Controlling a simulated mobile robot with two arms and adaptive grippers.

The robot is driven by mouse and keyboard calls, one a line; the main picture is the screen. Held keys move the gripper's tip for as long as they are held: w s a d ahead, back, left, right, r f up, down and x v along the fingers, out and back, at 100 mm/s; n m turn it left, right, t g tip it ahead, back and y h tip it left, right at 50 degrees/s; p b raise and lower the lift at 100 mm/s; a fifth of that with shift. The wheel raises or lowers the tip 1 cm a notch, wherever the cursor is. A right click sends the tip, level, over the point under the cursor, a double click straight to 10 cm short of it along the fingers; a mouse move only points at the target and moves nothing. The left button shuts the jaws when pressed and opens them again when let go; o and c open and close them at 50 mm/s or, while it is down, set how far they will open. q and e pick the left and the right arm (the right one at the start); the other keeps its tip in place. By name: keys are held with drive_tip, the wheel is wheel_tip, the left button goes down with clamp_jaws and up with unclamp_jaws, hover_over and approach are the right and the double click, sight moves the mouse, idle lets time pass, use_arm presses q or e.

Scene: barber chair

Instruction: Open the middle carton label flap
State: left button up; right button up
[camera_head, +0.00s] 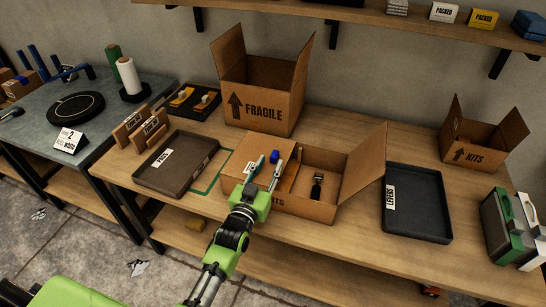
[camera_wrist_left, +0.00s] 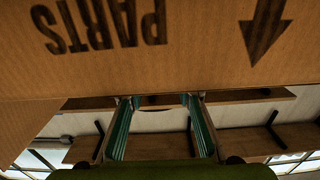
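The middle carton (camera_head: 305,207) stands at the front of the wooden bench, its front lettering partly hidden by my left arm. Its right flap (camera_head: 365,166) stands open, tilted outward. Its left part is covered by a flap (camera_head: 284,182) with a white label (camera_head: 251,167). A black tool (camera_head: 317,187) shows inside the uncovered right part. My left gripper (camera_head: 265,172) is at the carton's left part with its fingers apart. In the left wrist view, the carton's face (camera_wrist_left: 160,70) shows upside-down PARTS and an arrow, and the gripper (camera_wrist_left: 160,125) is open and empty. Contact cannot be told.
A FRAGILE carton (camera_head: 262,95) stands open behind. A brown tray (camera_head: 178,163) lies left, a dark LEVERS tray (camera_head: 416,205) right. A KITS carton (camera_head: 483,143) and a green-and-white case (camera_head: 512,228) stand farther right. A small blue thing (camera_head: 274,156) shows by the fingers.

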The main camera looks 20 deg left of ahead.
sight(273, 158)
use_arm(q)
drive_tip(key=shift+w+d, duration=0.1)
drive_tip(key=shift+w, duration=1.8)
clamp_jaws()
